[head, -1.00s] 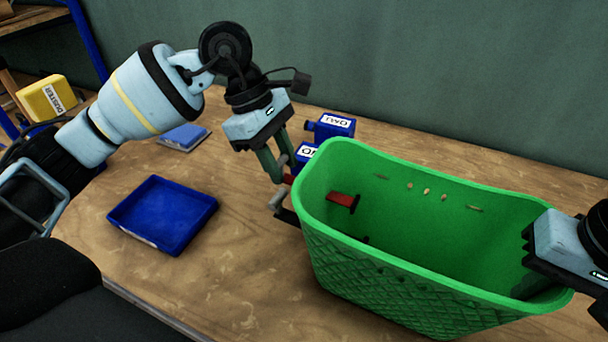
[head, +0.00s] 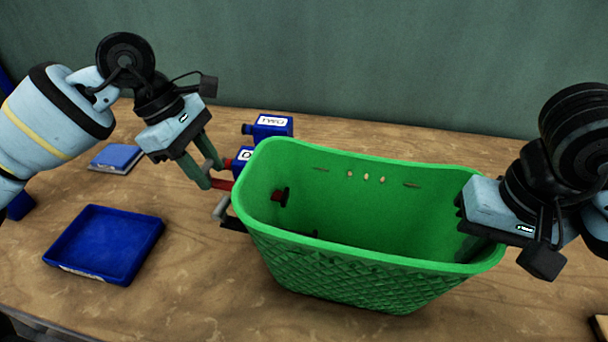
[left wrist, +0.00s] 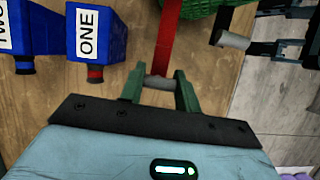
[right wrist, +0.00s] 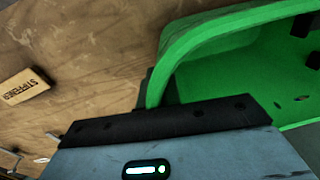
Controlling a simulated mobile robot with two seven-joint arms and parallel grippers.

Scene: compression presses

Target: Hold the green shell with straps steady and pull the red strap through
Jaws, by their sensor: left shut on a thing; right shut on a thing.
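The green shell (head: 345,275) stands upright on the table, its open top showing a hollow inside. The red strap (head: 222,184) comes out through its left end, and a short red piece shows inside by a dark fitting. In the left wrist view the red strap (left wrist: 164,45) runs straight from the shell to my left gripper (left wrist: 160,85). My left gripper (head: 212,170) is left of the shell, shut on the strap's grey end. My right gripper (head: 470,225) is shut on the shell's right end wall; its fingertips are mostly hidden. The right wrist view shows the green rim (right wrist: 190,50) at the jaws.
Blue blocks labelled ONE (left wrist: 90,40) and TWO (head: 272,127) stand behind the shell's left end. A blue tray (head: 105,245) lies at left, with a blue pad (head: 117,157) behind it. A wooden STIFFENER block (right wrist: 24,86) lies on the table.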

